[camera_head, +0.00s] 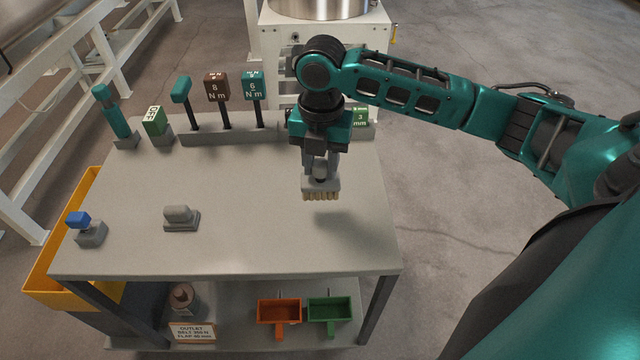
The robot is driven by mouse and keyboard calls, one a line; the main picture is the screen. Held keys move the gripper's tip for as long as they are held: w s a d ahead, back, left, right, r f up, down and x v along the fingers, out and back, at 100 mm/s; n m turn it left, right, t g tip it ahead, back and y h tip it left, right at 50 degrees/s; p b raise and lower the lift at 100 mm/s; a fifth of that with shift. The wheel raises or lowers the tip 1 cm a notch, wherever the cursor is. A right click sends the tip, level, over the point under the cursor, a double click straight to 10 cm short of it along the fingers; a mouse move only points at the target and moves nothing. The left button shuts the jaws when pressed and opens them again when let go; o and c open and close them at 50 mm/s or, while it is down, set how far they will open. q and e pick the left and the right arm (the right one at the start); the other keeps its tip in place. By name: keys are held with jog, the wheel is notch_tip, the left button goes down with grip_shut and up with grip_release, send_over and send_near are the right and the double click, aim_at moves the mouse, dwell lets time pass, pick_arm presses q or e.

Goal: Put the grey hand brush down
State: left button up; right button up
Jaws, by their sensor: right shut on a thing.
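The grey hand brush (321,187) hangs below my right gripper (320,172), with its pale bristles pointing down. My right gripper is shut on the brush's grip. The brush is over the right part of the grey table (250,245), and it looks a little above the top, though the exact gap is hard to tell. My left gripper is not in view.
A rack (225,136) with several labelled tools stands along the table's back edge. A grey block (180,217) and a blue-topped piece (80,225) stand at the left. Orange (279,312) and green (329,310) scoops lie on the lower shelf. The table's middle and front right are clear.

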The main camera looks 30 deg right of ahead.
aim_at(321, 186)
notch_tip(321, 186, down, 6)
jog(key=shift+f, duration=0.2)
jog(key=o, duration=1)
notch_tip(321, 186, up, 12)
jog(key=shift+r, duration=0.1)
jog(key=shift+s, duration=0.15)
dwell(0.5)
